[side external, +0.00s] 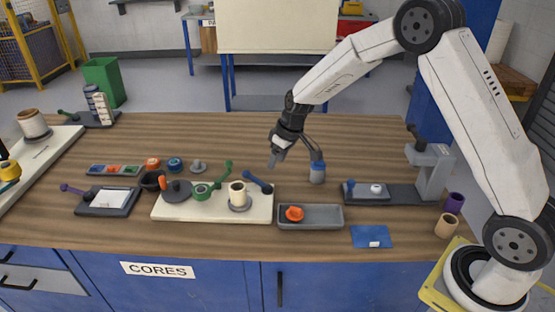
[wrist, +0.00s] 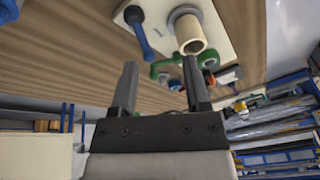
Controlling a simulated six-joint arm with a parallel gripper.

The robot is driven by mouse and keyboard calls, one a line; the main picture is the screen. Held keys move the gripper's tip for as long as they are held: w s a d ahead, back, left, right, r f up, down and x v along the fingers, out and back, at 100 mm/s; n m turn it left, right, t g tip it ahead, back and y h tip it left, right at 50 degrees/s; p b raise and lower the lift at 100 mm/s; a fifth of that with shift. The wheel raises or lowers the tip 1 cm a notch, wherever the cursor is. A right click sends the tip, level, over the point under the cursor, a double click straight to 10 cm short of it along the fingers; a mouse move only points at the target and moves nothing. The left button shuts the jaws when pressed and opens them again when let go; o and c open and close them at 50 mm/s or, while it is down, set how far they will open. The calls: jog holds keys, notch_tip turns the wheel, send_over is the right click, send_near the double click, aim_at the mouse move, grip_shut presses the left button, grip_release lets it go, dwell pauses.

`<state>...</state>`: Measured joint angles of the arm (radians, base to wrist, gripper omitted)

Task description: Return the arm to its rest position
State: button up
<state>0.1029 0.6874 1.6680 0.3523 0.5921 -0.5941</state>
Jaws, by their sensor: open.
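My gripper (side external: 296,162) hangs above the middle of the wooden bench (side external: 345,135), at the end of my white arm. In the wrist view its two fingers (wrist: 160,82) stand apart with nothing held between them.
A cream board (side external: 165,212) holds a cream core (side external: 238,194), green crank (side external: 202,191) and blue-handled lever (side external: 258,184). A grey tray (side external: 325,216) holds an orange part (side external: 294,213). A grey press (side external: 432,170) stands right. The bench behind my gripper is clear.

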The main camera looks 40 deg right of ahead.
jog(key=s+a+r+m+h, duration=0.1)
jog(key=s+r, duration=0.1)
jog(key=s, duration=1)
jog(key=s+a+r+m+h, duration=0.1)
jog(key=s, duration=1.1)
jog(key=shift+s+r, duration=0.2)
jog(key=shift+r, duration=0.2)
